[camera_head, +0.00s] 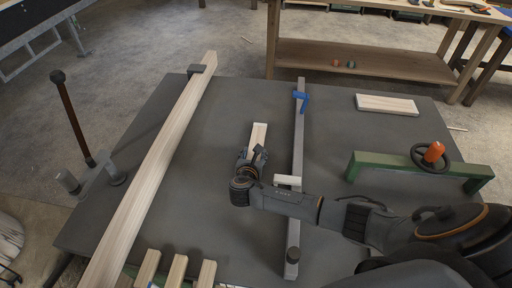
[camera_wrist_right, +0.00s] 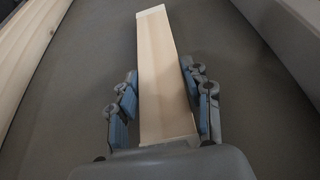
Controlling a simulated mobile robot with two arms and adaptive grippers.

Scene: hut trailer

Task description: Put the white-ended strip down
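The white-ended strip (camera_wrist_right: 165,75) is a pale wooden piece with a white band at its far end. It runs between the blue-padded fingers of my right gripper (camera_wrist_right: 160,78), whose tips appear to touch both its edges. In the head view the strip (camera_head: 258,135) points away from my right gripper (camera_head: 253,160), over the middle of the dark table (camera_head: 225,110). I cannot tell whether its underside touches the table. My left gripper is not in view.
A long board (camera_head: 160,160) lies on the left. A grey bar clamp (camera_head: 299,130) with a blue jaw lies just right of the strip. Several short wood pieces (camera_head: 177,270) are at the front edge. A flat block (camera_head: 387,104) and a green frame (camera_head: 400,166) are on the right.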

